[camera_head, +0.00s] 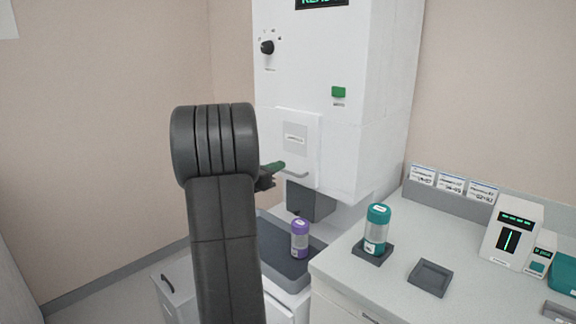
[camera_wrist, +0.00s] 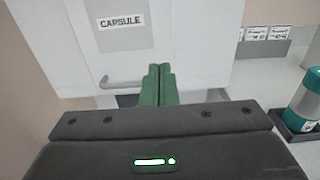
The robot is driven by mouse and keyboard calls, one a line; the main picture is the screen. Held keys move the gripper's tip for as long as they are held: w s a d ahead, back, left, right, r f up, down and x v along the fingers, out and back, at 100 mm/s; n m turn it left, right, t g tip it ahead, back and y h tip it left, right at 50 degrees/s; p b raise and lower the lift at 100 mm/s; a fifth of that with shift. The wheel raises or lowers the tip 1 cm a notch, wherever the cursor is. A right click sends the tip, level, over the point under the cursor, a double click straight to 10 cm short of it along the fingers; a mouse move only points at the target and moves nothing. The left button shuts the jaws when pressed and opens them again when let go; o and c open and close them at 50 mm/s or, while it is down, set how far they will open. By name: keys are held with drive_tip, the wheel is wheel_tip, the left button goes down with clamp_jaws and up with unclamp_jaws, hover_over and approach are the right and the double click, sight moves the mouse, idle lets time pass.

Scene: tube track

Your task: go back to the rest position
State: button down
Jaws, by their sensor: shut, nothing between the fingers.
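My gripper (camera_wrist: 158,85) shows in the wrist view with its two green fingers together and nothing between them. In the head view its green fingertip (camera_head: 274,166) shows beside my dark arm, in front of the white machine (camera_head: 375,90). The machine's small door (camera_head: 298,128) is shut or nearly so; it carries a label, which reads CAPSULE in the wrist view (camera_wrist: 121,32). The door's handle (camera_wrist: 118,83) is just left of the fingers there. I cannot tell whether the fingers touch it. Most of the gripper body is hidden behind my arm in the head view.
A purple-capped capsule (camera_head: 300,240) stands on the dark tray (camera_head: 268,232) below the door. A teal-capped capsule (camera_head: 376,230) stands in a holder on the counter (camera_head: 385,290) at right. An empty holder (camera_head: 430,278) and a small device (camera_head: 512,232) are beside it. Free room lies left, by the wall.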

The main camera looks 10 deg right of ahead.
sight(310, 153)
drive_tip(key=shift+s+a+f, duration=0.1)
drive_tip(key=shift+s+a, duration=0.3)
drive_tip(key=shift+a, duration=0.15)
drive_tip(key=shift+w+d, duration=0.1)
drive_tip(key=p+x, duration=0.2)
drive_tip(key=x, duration=1.1)
drive_tip(key=shift+w+d, duration=0.15)
drive_tip(key=shift+d, duration=0.05)
drive_tip(key=shift+a, duration=0.15)
